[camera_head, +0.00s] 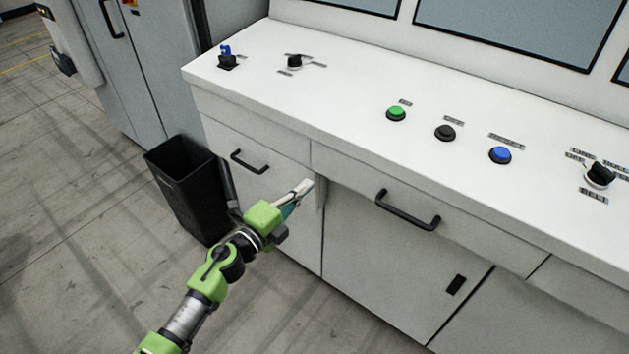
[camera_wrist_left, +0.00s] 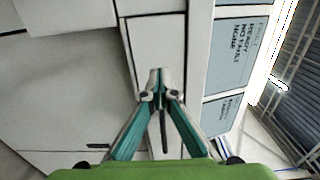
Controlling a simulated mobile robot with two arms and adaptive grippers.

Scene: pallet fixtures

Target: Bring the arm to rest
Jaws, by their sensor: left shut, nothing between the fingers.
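My left arm, green and grey, reaches in from the lower left in the head view. Its left gripper (camera_head: 303,188) is shut and empty, in front of the white console's drawer fronts and apart from the controls on top. In the left wrist view the same gripper (camera_wrist_left: 158,75) shows its two teal-sided fingers meeting at the tips, with nothing between them. My right gripper is in neither view.
The white console (camera_head: 350,95) carries a green button (camera_head: 396,113), a black button (camera_head: 445,132), a blue button (camera_head: 500,154) and several switches. Drawer handles (camera_head: 408,210) stick out in front. A black bin (camera_head: 188,190) stands left of the console. Floor at left is clear.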

